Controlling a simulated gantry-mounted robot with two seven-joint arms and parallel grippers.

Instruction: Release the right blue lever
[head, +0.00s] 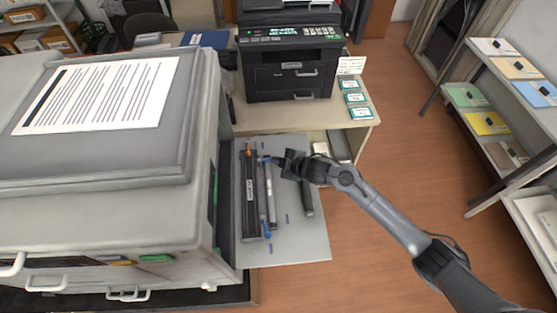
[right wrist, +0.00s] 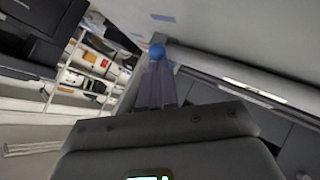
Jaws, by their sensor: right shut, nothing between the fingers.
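A cartridge unit with a black tray (head: 250,205) and a grey cylinder (head: 270,190) lies on the pale pull-out panel (head: 300,245) beside the big copier. A small blue lever (head: 266,159) is at its far end, and another blue part (head: 266,235) is at its near end. My right gripper (head: 279,162) is over the far end, its fingers pointing left toward the blue lever. In the right wrist view the fingers (right wrist: 157,72) are together and empty, with the rounded blue lever (right wrist: 157,52) right at their tips. I cannot tell whether they touch. My left gripper is not in view.
The large copier (head: 100,215) stands close on the left. A dark cylinder (head: 306,198) lies right of the unit, partly under my arm. A black printer (head: 290,60) stands on the desk behind. Shelves (head: 490,120) are at right, with open floor between.

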